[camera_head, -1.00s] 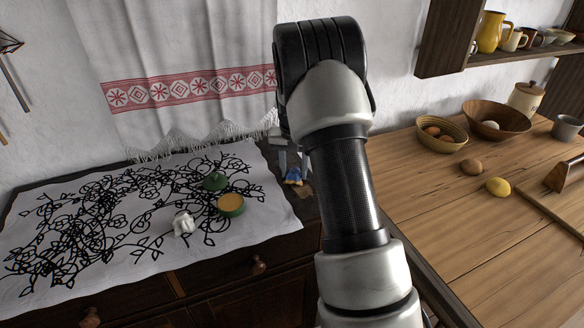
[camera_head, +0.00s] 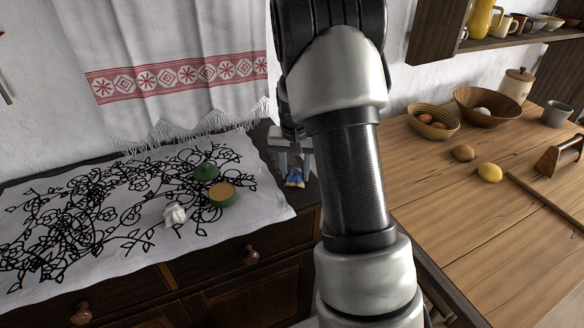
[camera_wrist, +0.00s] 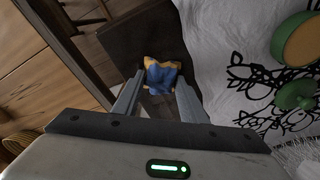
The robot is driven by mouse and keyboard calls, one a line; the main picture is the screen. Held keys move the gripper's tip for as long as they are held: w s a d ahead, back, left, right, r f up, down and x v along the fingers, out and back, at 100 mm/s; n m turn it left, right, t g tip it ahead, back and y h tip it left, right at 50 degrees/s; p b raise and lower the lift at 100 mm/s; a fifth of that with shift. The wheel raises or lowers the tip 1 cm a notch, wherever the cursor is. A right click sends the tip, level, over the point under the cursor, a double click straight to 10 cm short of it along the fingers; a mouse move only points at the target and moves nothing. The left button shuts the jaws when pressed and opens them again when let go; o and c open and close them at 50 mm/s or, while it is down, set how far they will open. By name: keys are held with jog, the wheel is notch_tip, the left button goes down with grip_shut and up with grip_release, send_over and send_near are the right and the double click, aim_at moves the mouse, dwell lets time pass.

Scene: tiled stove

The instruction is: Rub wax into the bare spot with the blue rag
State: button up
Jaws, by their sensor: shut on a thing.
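My gripper (camera_head: 295,170) is shut on the blue rag (camera_head: 294,179), low over the dark bare strip of the chest top (camera_head: 264,144), right of the white cloth. In the wrist view the rag (camera_wrist: 163,78) is crumpled between the fingers (camera_wrist: 161,86). Tan-yellow edges show around it; I cannot tell whether they are wax, rag or the bare spot. No separate bare spot is clear now, and contact with the wood cannot be judged. An open green tin of yellow-brown wax (camera_head: 222,194) stands on the cloth, beside its green lid (camera_head: 206,171).
A crumpled white cloth (camera_head: 174,214) lies left of the tin on the patterned cloth (camera_head: 262,205). A fringed curtain (camera_head: 170,75) hangs behind. On the right, a wooden table (camera_head: 450,205) holds bowls, a potato (camera_head: 463,153) and a lemon (camera_head: 489,173).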

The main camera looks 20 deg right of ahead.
jog(key=shift+s+d, duration=0.1)
jog(key=shift+s, duration=2.25)
jog(key=shift+r, duration=0.1)
notch_tip(320, 180, up, 6)
jog(key=p, duration=0.3)
jog(key=shift+p, duration=0.35)
jog(key=shift+w, duration=0.1)
notch_tip(320, 180, up, 3)
jog(key=shift+p, duration=1.05)
